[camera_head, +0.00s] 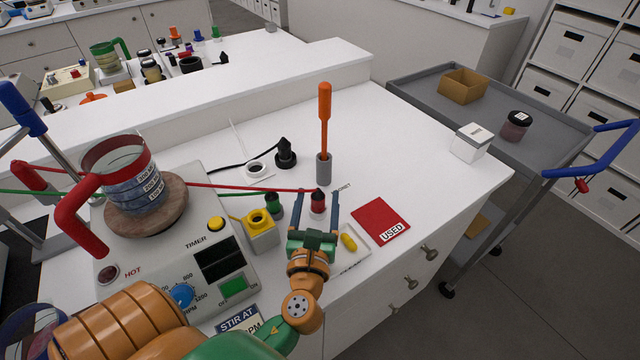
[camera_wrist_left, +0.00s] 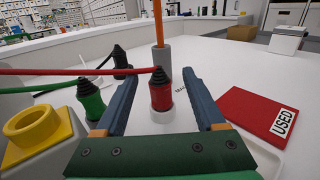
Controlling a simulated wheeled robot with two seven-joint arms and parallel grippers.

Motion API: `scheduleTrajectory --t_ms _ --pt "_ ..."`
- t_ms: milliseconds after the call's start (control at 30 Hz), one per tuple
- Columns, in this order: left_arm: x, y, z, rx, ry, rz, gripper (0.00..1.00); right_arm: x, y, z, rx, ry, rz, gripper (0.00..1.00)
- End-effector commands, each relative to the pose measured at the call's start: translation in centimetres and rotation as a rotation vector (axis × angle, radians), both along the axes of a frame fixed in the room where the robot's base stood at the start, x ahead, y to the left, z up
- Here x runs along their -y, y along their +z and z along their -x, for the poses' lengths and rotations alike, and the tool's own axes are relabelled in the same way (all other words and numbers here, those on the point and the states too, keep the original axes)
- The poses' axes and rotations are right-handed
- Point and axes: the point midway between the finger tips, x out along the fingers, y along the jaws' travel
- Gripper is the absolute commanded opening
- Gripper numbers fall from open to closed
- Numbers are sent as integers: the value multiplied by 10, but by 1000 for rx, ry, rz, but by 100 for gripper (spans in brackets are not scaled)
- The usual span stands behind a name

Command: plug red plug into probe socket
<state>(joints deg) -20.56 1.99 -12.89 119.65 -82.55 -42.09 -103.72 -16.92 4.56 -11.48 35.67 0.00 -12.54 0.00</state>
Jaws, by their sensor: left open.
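The red plug (camera_head: 318,204) stands upright on the bench with a black tip, and a red cable runs left from its top. It also shows in the left wrist view (camera_wrist_left: 160,95), seated in a white ring. My left gripper (camera_head: 314,208) is open, with its two blue fingers on either side of the red plug; a gap shows beside the plug. A yellow block with a round opening (camera_head: 261,227), likely the probe socket, sits beside the hotplate, left of the gripper. It shows at left in the left wrist view (camera_wrist_left: 37,132). My right gripper is not in view.
A green plug (camera_head: 273,204) and a black plug (camera_head: 286,156) stand near. An orange-handled tool (camera_head: 324,115) stands upright in a grey holder behind the red plug. The hotplate (camera_head: 170,260) bears a beaker. A red "USED" card (camera_head: 380,220) lies right.

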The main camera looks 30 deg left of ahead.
Motion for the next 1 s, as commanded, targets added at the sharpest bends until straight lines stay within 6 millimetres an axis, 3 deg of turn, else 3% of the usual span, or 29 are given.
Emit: scheduleTrajectory --t_ms 300,567,833,1000 --pt "-28 -3 -49 0 1 0 72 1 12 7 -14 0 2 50" --pt "-31 -5 -53 0 1 1 72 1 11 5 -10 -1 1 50" --pt "-31 -5 -53 -1 0 2 0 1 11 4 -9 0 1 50" --pt "-31 -5 -53 -1 0 2 0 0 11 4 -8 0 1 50"
